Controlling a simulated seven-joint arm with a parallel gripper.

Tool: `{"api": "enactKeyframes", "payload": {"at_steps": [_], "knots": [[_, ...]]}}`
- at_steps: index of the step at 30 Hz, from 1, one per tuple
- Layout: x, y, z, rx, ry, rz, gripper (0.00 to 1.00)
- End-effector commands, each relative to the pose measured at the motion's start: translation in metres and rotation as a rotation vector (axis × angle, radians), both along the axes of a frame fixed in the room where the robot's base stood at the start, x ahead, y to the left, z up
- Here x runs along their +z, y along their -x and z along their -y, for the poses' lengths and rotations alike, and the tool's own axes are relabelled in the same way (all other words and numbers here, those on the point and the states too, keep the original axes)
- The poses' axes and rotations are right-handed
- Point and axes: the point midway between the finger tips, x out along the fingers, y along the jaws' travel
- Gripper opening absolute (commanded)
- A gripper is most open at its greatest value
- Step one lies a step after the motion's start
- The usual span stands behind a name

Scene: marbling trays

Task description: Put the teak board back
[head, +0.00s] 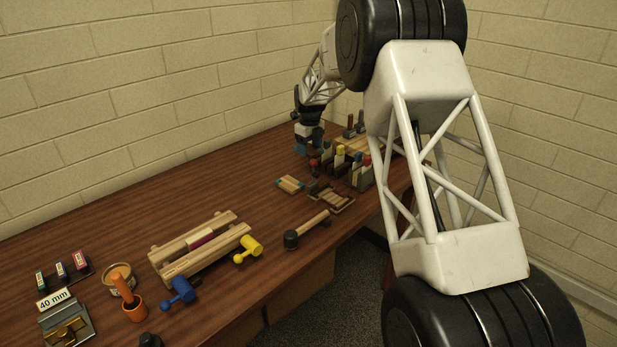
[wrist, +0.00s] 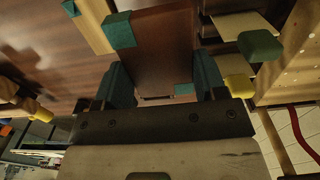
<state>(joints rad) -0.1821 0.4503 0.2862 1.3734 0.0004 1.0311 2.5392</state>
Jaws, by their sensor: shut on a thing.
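In the wrist view, a reddish-brown board (wrist: 155,45) with teal corner pieces is between the fingers of my gripper (wrist: 162,78), which is shut on it. I take it to be the teak board, though no label shows. In the head view my gripper (head: 305,140) is small, at the far end of the table, left of a rack (head: 360,176) with colour-tipped upright pieces. The held board cannot be made out clearly there. In the wrist view, light wood pieces with green and yellow tips (wrist: 240,85) stand close on the right of the board.
On the table (head: 140,200) are a small pale board bundle (head: 290,184), a slatted tray (head: 332,198), a dark-headed mallet (head: 292,240), a wooden frame (head: 180,260), and yellow (head: 247,250) and blue (head: 180,291) mallets. The table's back left is clear.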

Motion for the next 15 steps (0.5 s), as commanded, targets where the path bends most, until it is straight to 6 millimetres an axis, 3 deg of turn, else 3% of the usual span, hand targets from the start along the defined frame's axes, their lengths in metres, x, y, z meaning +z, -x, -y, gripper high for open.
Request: {"api": "enactKeyframes", "payload": {"at_steps": [5, 15], "knots": [[-0.006, 0.000, 0.000, 0.001, 0.000, -0.001, 0.38], [-0.044, 0.000, 0.000, 0.001, 0.000, -0.001, 0.38]]}}
